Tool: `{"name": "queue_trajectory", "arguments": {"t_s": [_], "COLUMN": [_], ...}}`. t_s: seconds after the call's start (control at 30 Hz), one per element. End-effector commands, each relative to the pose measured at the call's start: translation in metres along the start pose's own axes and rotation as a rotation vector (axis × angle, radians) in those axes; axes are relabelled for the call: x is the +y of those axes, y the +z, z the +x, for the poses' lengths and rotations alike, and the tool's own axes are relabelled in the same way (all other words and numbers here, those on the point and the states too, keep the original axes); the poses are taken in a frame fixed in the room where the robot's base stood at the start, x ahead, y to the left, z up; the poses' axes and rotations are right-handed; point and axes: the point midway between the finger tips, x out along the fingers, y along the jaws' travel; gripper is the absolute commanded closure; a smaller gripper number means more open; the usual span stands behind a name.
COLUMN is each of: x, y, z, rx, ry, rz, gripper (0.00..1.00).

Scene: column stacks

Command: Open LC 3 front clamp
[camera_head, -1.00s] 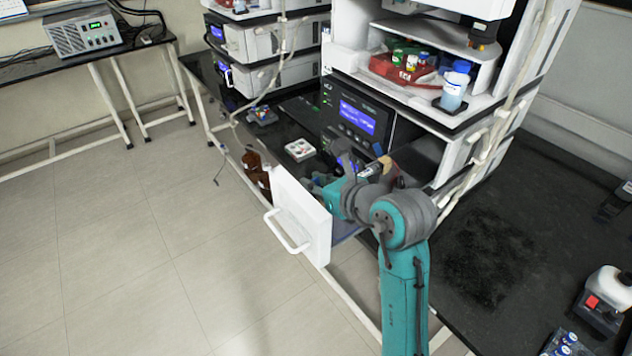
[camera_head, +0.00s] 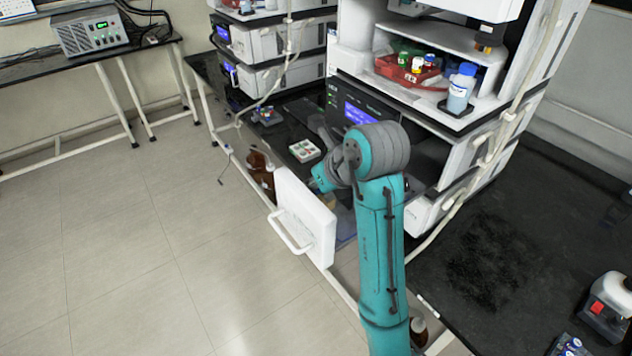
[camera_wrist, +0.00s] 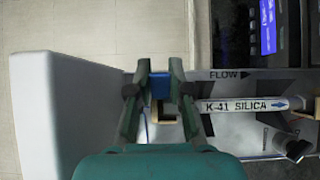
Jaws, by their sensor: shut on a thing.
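My gripper (camera_wrist: 160,88) is seen from behind in the wrist view, its two dark fingers closed on a small blue piece, seemingly the lever of the front clamp (camera_wrist: 160,82). A tan bracket (camera_wrist: 167,117) shows just beside it, partly between the fingers. The column's white label (camera_wrist: 246,105) reads "K-41 SILICA" and lies to the right of the gripper. A second tan piece (camera_wrist: 306,108) sits at the label's far end. In the head view my arm hides the clamp and the column in the open drawer.
The white drawer front (camera_head: 304,217) stands close to the left of my gripper; it also shows in the wrist view (camera_wrist: 50,120). The instrument with a blue display (camera_head: 358,113) is behind. A white tray (camera_head: 304,150) and brown bottles (camera_head: 258,172) stand left of the drawer.

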Motion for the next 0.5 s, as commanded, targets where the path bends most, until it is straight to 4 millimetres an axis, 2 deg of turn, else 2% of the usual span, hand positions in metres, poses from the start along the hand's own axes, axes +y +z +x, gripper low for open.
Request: {"name": "queue_trajectory", "arguments": {"t_s": [0.37,0.4,0.5], "x": [-0.0004,-0.0004,-0.0003], "y": [-0.0003,-0.0004,-0.0003], "z": [0.0001,0.0001,0.0001], "rx": [0.006,0.006,0.006], "ry": [0.0,0.0,0.0], "rz": [0.0,0.0,0.0], "gripper": [1.0,0.76,0.54]}}
